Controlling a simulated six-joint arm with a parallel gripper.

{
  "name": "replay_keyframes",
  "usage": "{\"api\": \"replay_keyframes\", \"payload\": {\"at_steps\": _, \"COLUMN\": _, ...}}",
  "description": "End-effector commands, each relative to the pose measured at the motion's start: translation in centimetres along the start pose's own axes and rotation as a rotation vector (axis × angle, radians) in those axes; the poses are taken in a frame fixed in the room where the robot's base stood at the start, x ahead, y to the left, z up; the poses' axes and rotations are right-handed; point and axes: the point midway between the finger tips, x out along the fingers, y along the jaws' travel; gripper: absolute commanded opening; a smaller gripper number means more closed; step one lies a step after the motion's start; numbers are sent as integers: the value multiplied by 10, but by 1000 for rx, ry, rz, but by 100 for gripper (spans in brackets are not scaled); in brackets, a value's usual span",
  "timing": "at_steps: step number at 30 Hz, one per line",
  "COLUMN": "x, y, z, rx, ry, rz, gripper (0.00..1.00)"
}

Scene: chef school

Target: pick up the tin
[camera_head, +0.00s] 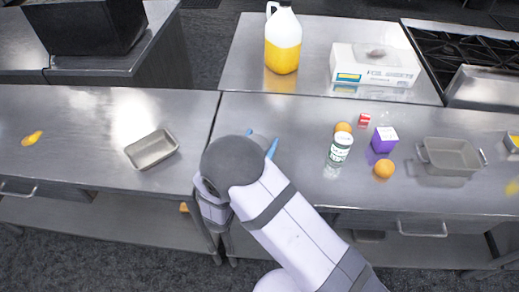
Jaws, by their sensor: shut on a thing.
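My gripper (265,143) is over the middle of the steel counter, mostly hidden behind my own arm. Only a blue fingertip and a small greyish patch show past the wrist. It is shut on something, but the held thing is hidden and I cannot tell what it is. A shallow rectangular metal tin (152,149) lies on the counter to the left, apart from my gripper. A grey metal pan with two handles (452,156) stands at the right. A white and green can (340,148) stands upright to the right of my gripper.
A yellow jug (283,41) and a white carton (374,66) stand on the back counter. The counter between the left tin and my arm is clear.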

Motion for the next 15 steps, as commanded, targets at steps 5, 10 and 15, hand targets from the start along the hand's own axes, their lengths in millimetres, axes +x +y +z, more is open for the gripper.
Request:
{"api": "replay_keyframes", "payload": {"at_steps": 5, "x": 0, "y": 0, "z": -24, "rx": 5, "ry": 2, "rz": 0, "gripper": 26}}
{"api": "replay_keyframes", "payload": {"at_steps": 10, "x": 0, "y": 0, "z": -42, "rx": 4, "ry": 2, "rz": 0, "gripper": 26}}
{"api": "replay_keyframes", "payload": {"at_steps": 15, "x": 0, "y": 0, "z": -51, "rx": 2, "ry": 2, "rz": 0, "gripper": 26}}
